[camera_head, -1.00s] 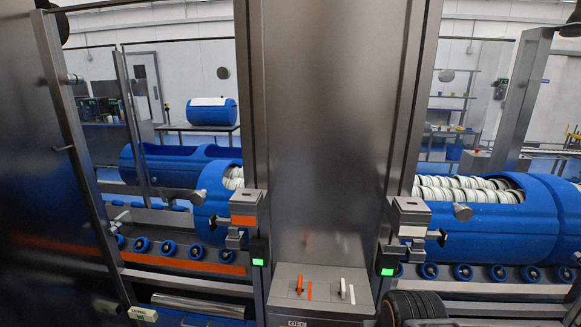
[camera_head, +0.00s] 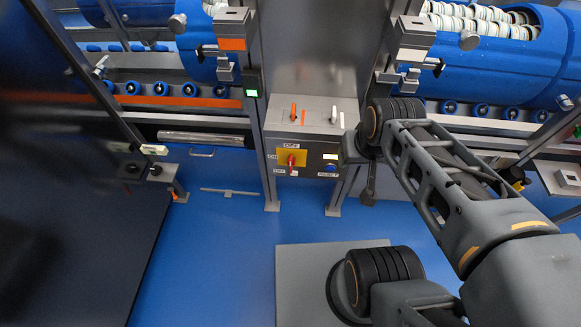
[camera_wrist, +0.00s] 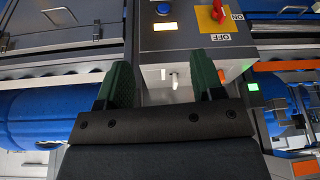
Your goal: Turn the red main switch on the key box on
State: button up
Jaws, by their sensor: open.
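The key box (camera_head: 312,150) is a grey metal box between two posts at the centre of the head view. On its front is a yellow plate (camera_head: 298,154) with the red main switch (camera_head: 291,161). OFF is marked above the plate and ON to its left. In the wrist view the picture is upside down, and the red switch (camera_wrist: 218,12) is at the top right on its yellow plate (camera_wrist: 212,22). The handle's exact angle is hard to tell. My gripper (camera_wrist: 163,80) is open and empty, with its green fingers apart from the switch. I cannot make the fingers out in the head view.
A blue button (camera_head: 331,168) sits right of the switch. An orange lever (camera_head: 294,112) and a white lever (camera_head: 334,115) stand on the box top. Blue tubs (camera_head: 500,70) lie on roller tracks at both sides. The blue floor before the box is largely clear.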

aim_at(290, 161)
jog(key=z, duration=2.2)
jog(key=k, duration=1.65)
jog(key=u, duration=2.2)
